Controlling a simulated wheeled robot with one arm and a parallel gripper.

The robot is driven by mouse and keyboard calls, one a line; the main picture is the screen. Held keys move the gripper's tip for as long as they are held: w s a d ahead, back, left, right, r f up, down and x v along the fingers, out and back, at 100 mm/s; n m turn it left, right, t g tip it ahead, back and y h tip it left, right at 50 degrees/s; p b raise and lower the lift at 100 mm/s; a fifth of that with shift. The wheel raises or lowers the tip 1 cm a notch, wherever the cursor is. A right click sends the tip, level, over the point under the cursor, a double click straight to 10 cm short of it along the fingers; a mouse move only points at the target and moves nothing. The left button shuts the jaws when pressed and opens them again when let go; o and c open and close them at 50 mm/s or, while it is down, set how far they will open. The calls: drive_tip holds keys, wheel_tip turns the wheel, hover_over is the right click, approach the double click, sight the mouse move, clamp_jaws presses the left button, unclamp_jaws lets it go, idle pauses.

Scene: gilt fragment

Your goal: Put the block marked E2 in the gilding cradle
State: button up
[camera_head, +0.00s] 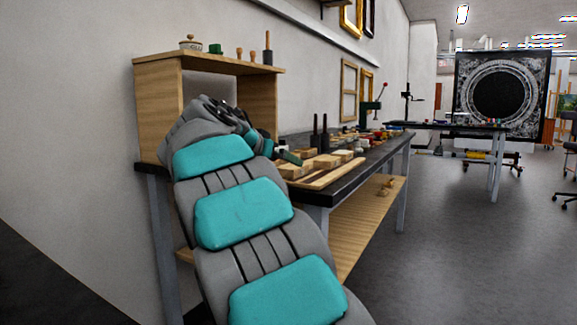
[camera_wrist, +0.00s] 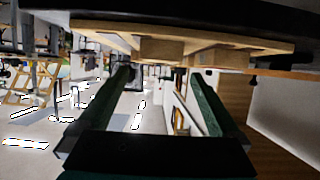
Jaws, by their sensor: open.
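My gripper (camera_head: 288,157) is at the near end of the workbench, low beside the wooden blocks, with my arm partly covering it. In the wrist view, which is upside down, its two dark green fingers (camera_wrist: 158,72) are spread with nothing between them. Pale wooden blocks (camera_head: 327,162) lie on the bench just right of the gripper. Two blocks (camera_wrist: 160,50) (camera_wrist: 222,57) show in the wrist view, by a long wooden strip (camera_wrist: 100,40). No marking is readable, so I cannot tell which block is E2. I cannot make out the gilding cradle for certain.
The dark bench top (camera_head: 362,160) runs away to the right, with two dark upright posts (camera_head: 320,133) and several small items. A wooden shelf unit (camera_head: 160,100) stands at its near end, against the wall. A lower shelf (camera_head: 350,222) is beneath.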

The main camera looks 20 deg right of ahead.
drive_tip(key=v, duration=0.5)
drive_tip(key=shift+r, duration=0.1)
drive_tip(key=s+d+f+n+g+y, duration=0.3)
drive_tip(key=s+f, duration=0.6)
drive_tip(key=f, duration=0.3)
drive_tip(key=s+a+f+n+g+y, duration=0.2)
drive_tip(key=s+a+f, duration=0.1)
drive_tip(key=s+f, duration=0.7)
drive_tip(key=s+a+f+n+g+y, duration=0.2)
drive_tip(key=s+f+n+g+y, duration=0.1)
drive_tip(key=s+f, duration=0.8)
drive_tip(key=s, duration=0.3)
drive_tip(key=shift+a+f, duration=0.15)
drive_tip(key=shift+a, duration=0.25)
drive_tip(key=s+a+f+y, duration=0.1)
drive_tip(key=s+a+f, duration=0.1)
drive_tip(key=s, duration=0.2)
drive_tip(key=s+a+f+n+g+y, duration=0.1)
drive_tip(key=s+a+f, duration=0.1)
drive_tip(key=s+f, duration=0.1)
drive_tip(key=s+a+f+n+g, duration=0.1)
drive_tip(key=s+a+f, duration=0.1)
drive_tip(key=s, duration=0.3)
drive_tip(key=shift+s+a+f+y, duration=0.1)
drive_tip(key=shift+f+y, duration=0.05)
drive_tip(key=shift+y, duration=0.25)
